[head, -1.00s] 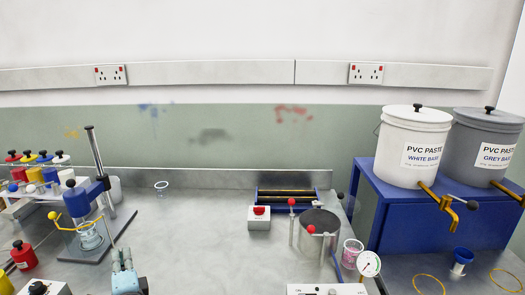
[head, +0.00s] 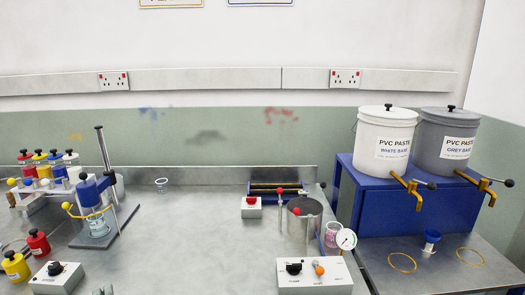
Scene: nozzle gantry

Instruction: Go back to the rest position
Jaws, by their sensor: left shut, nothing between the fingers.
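My left gripper (head: 103,291) shows only as its tips at the bottom edge of the head view, left of centre. It is shut and empty, apart from everything on the bench. The rest of that arm is cut off by the frame. My right gripper is not in the view. The grey metal bench (head: 200,235) lies in front of me.
A metal pot (head: 304,222) and another control box (head: 314,276) stand right of centre. White (head: 384,145) and grey (head: 444,140) paste buckets stand right. The bench's middle is clear.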

